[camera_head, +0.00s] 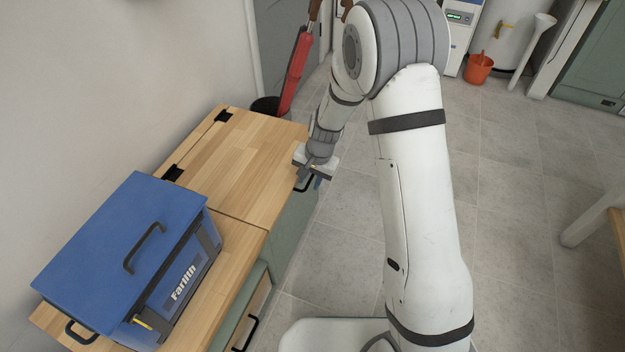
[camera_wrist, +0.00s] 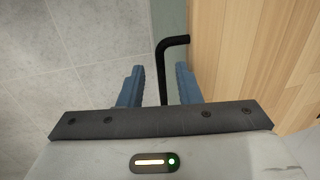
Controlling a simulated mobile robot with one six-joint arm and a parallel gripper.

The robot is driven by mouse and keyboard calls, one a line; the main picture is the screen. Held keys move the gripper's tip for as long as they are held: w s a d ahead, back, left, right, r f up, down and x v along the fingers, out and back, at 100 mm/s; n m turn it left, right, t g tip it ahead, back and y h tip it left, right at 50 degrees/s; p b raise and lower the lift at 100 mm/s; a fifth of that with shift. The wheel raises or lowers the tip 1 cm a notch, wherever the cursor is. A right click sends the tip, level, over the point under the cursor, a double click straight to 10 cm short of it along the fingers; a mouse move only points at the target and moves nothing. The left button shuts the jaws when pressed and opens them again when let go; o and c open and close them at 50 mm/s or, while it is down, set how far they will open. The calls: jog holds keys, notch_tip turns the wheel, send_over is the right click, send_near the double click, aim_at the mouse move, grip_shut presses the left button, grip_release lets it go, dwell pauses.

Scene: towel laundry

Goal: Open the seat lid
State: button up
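The seat lid (camera_head: 235,160) is a light wooden panel on a bench, lying flat and closed, with black hinges along its wall side. A black bar handle (camera_wrist: 163,75) sits at the lid's front edge; in the head view (camera_head: 306,185) it is mostly hidden by my gripper. My gripper (camera_wrist: 160,85) is at that front edge, its two blue fingers apart. The handle shows in the gap between the fingers, and neither finger appears to touch it. The wooden lid (camera_wrist: 255,55) fills the right of the wrist view.
A red object (camera_head: 294,72) leans from a dark bin (camera_head: 265,106) beyond the bench. An orange bucket (camera_head: 478,68) stands farther back. The tiled floor (camera_head: 335,235) before the bench is clear.

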jog(key=shift+c, duration=0.2)
grip_shut()
dwell(0.3)
